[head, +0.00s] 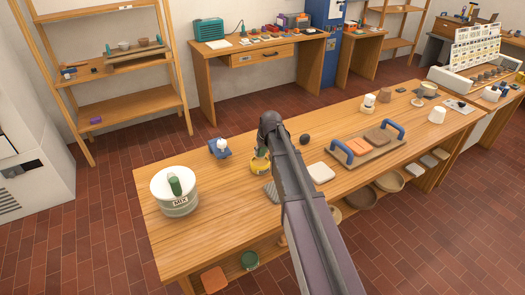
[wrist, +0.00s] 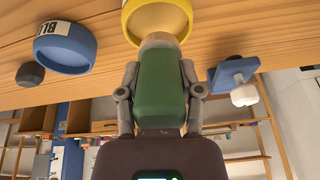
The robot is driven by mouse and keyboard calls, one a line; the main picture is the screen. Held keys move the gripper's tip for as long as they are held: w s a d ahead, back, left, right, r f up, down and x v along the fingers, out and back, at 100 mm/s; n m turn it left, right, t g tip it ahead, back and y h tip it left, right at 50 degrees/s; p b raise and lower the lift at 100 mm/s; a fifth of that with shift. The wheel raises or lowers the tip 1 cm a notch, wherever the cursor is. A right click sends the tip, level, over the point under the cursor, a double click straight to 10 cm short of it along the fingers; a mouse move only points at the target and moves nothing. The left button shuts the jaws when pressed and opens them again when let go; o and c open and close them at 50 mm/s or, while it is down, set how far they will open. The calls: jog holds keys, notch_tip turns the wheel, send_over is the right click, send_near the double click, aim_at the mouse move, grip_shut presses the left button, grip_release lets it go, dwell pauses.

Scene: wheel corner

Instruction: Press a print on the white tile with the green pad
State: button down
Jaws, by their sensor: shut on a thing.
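My gripper (wrist: 159,80) is shut on a green-bodied pad (wrist: 160,100) with a tan end, one finger on each side. The tan end is at the yellow dish (wrist: 157,14); I cannot tell whether it touches. The yellow dish also shows in the head view (head: 260,165), partly hidden by my arm. A pale, rounded-square tile (head: 321,172), apparently the white tile, lies on the table to the right of my arm.
A blue dish (wrist: 65,48) stands beside the yellow one, near a dark ball (head: 305,138). A blue stand with a white knob (head: 219,148) is to the left. A white MIX tub (head: 175,195) stands at the left end. A tray with blue handles (head: 352,157) lies right of the tile.

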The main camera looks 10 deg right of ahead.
jog(key=shift+r+p, duration=1.65)
jog(key=shift+r, duration=0.2)
jog(key=shift+s+f, duration=0.1)
jog(key=shift+s, duration=0.1)
